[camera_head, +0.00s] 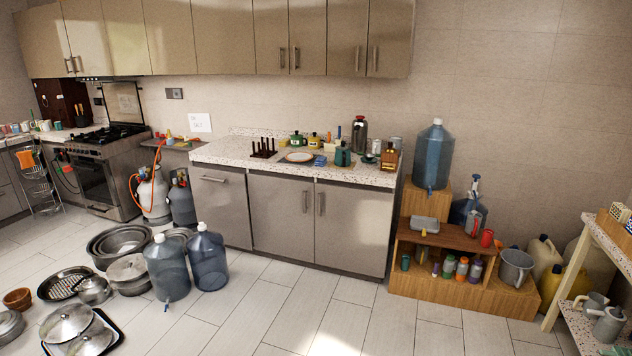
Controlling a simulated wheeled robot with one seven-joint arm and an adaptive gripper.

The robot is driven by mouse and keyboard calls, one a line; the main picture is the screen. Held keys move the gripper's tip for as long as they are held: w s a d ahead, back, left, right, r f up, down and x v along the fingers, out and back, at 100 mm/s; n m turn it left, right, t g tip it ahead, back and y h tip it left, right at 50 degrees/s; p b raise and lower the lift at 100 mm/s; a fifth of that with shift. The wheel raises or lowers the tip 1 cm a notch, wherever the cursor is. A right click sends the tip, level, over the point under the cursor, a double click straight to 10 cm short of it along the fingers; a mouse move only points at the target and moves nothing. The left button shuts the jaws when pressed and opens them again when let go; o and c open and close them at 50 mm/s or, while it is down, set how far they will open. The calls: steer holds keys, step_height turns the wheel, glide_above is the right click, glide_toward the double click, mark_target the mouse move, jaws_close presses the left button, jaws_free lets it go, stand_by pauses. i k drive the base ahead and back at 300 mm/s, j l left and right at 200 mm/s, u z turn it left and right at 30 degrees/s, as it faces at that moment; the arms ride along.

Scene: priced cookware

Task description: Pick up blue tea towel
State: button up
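A small blue item (320,160) lies on the speckled countertop (225,153), just right of a white plate with an orange rim (299,157). It could be the folded blue tea towel, but it is too small to tell for sure. A dark green mug or pot (342,157) stands close to its right. My gripper is not in view.
Grey cabinets (280,215) stand below the counter. Two large blue water bottles (167,268) and metal pots (122,240) crowd the floor at left. A wooden step shelf (440,288) stands right of the counter. The tiled floor in front of the cabinets is clear.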

mark_target(321, 161)
steer(key=i+j+u, duration=0.3)
steer(key=i, duration=0.95)
steer(key=i+u, duration=0.35)
steer(key=i, duration=0.85)
steer(key=i+z, duration=0.45)
steer(key=i, duration=0.25)
steer(key=i+j+z, duration=0.4)
steer(key=i, duration=0.3)
steer(key=i+j+z, duration=0.45)
steer(key=i, duration=0.2)
steer(key=i+j+z, duration=0.45)
steer(key=i+j, duration=0.1)
steer(key=j, duration=0.05)
